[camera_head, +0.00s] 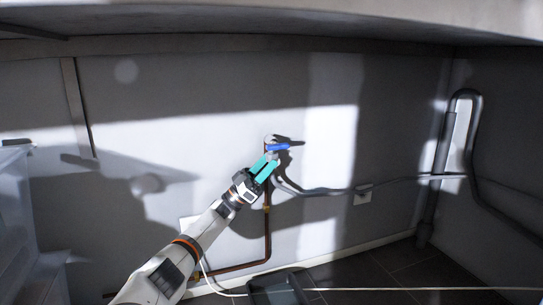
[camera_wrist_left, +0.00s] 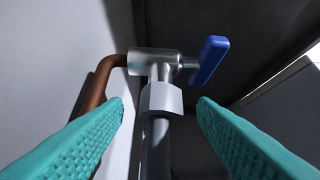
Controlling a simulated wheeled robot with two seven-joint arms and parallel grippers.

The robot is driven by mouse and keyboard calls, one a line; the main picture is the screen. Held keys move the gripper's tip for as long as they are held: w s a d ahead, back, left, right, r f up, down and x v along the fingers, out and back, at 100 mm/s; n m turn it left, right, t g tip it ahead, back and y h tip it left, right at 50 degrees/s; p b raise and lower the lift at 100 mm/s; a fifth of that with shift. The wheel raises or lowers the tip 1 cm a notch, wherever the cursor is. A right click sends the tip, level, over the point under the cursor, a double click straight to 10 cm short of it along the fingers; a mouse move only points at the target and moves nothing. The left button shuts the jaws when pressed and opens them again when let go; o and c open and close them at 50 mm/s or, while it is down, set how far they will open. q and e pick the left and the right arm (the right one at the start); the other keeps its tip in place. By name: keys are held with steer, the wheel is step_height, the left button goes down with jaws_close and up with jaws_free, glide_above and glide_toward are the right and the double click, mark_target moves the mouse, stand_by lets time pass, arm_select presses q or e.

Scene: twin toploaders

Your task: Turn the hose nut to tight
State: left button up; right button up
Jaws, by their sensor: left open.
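The hose nut (camera_wrist_left: 161,98) is a silver collar under the metal tap (camera_wrist_left: 152,62) in the left wrist view, with a grey hose (camera_wrist_left: 157,145) running down from it. A blue lever (camera_wrist_left: 209,60) sits on the tap's right; it also shows in the head view (camera_head: 278,147). My left gripper (camera_head: 270,162) is open, its teal fingers pointing up at the tap. In the left wrist view its fingertips (camera_wrist_left: 161,104) stand on either side of the nut, with gaps showing. In the head view the nut is mostly hidden by the fingers. My right gripper is not in view.
A copper pipe (camera_head: 267,235) runs down the wall below the tap. The grey hose (camera_head: 320,191) runs right along the wall to a bent grey drain pipe (camera_head: 439,165). A wall socket (camera_head: 362,196) and a dark tray (camera_head: 276,290) are nearby. A clear bin (camera_head: 15,210) stands at left.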

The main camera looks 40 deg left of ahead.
arm_select(q)
steer(key=p+v, duration=0.1)
steer(key=v, duration=0.3)
steer(key=shift+s+a+f, duration=0.1)
steer(key=shift+s+f, duration=0.1)
steer(key=shift+f, duration=0.1)
stand_by(0.3)
